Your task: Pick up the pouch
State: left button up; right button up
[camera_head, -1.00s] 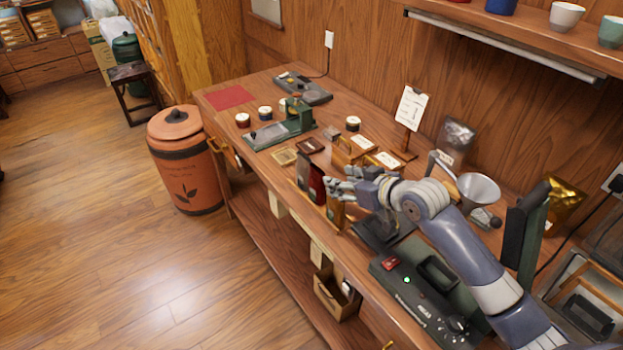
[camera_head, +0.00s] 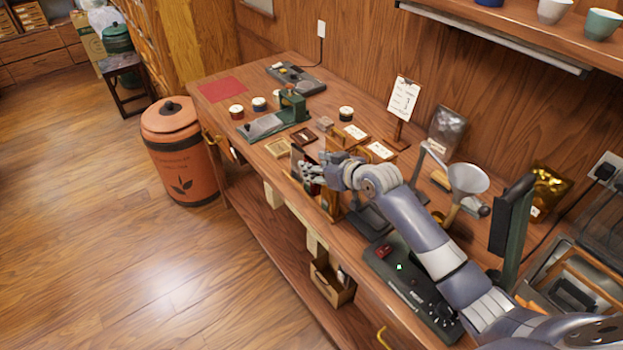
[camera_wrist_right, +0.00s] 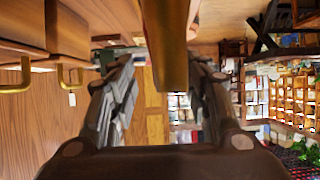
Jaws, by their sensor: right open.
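A small group of upright pouches stands in a holder near the front edge of the workbench. A dark pouch (camera_head: 296,161) shows left of my right gripper (camera_head: 314,175), and a tan one (camera_head: 331,203) shows below it. A red pouch is mostly covered by the gripper's fingers. In the right wrist view, a brown-gold upright piece (camera_wrist_right: 166,45) lies between the two spread fingers (camera_wrist_right: 160,95); I cannot tell if it is a pouch or part of the holder. The right gripper is open, with no visible grip. My left gripper is out of view.
A silver pouch (camera_head: 447,130) and a gold pouch (camera_head: 548,188) stand toward the back right. A funnel (camera_head: 467,178) and a dark device (camera_head: 405,285) are beside my right arm. A green press (camera_head: 292,106) and small tins stand farther left. An orange bin (camera_head: 180,150) is on the floor.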

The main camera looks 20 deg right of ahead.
jog(key=shift+x, duration=1.05)
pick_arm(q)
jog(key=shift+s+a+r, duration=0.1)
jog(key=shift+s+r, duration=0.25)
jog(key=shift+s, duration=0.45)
pick_arm(e)
jog(key=shift+w+a+f, duration=0.15)
jog(key=shift+w+a, duration=0.05)
jog(key=shift+w, duration=0.1)
jog(key=c, duration=0.9)
jog(key=shift+c, duration=0.2)
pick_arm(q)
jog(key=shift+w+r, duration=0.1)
